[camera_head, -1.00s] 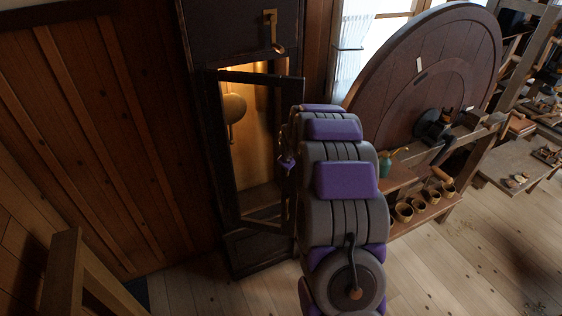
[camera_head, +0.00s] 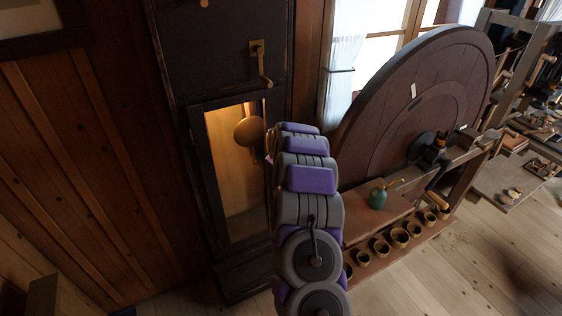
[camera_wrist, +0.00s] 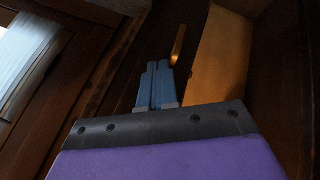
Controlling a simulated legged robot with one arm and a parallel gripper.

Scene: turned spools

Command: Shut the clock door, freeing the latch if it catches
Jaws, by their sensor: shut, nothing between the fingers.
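The tall dark clock case stands left of centre in the head view. Its clock door (camera_head: 208,185) has a dark frame around a lit opening, with a round pendulum bob (camera_head: 248,131) behind it. The door looks flush or nearly flush with the case, but my arm hides its right edge. The brass latch (camera_head: 257,62) is above the door, its lower end hanging by the door's top edge. My gripper (camera_wrist: 158,66) is shut and empty in the wrist view, facing dark wood. A brass strip (camera_wrist: 178,45), perhaps the latch, shows just beyond the fingertips; contact is unclear.
A large round wooden wheel (camera_head: 430,100) stands to the right of my arm. A curtained window is behind. Plank floor (camera_head: 475,255) is clear at lower right.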

